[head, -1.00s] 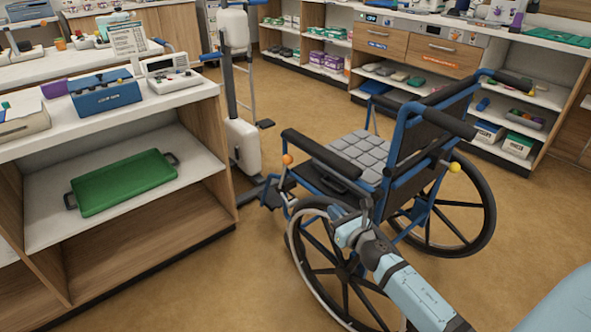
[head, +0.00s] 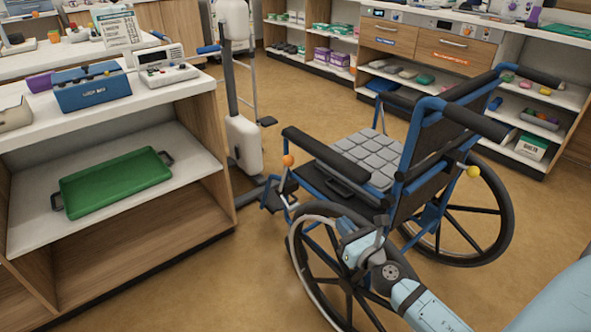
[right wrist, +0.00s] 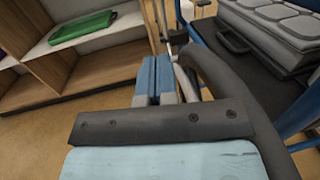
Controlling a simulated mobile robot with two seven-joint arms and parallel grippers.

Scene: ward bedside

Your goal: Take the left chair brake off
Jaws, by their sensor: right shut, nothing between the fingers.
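The wheelchair (head: 372,157) stands on the floor with its back to the right. A metal lever with an orange ball knob (head: 288,160) rises at the front of its near side, ahead of the near wheel (head: 296,245). My right gripper (head: 352,247) is at the near wheel, below and to the right of the knob; its fingertips are hard to make out there. In the right wrist view its blue fingers (right wrist: 153,72) are together and empty, beside the dark tyre (right wrist: 225,90). The orange knob is not visible in that view. My left gripper is not in view.
A shelf unit with a green tray (head: 115,182) stands to the left. A white lift-like stand (head: 242,143) is behind the chair's front. A yellow knob (head: 474,172) shows by the far wheel. Brown floor is open between shelf and chair.

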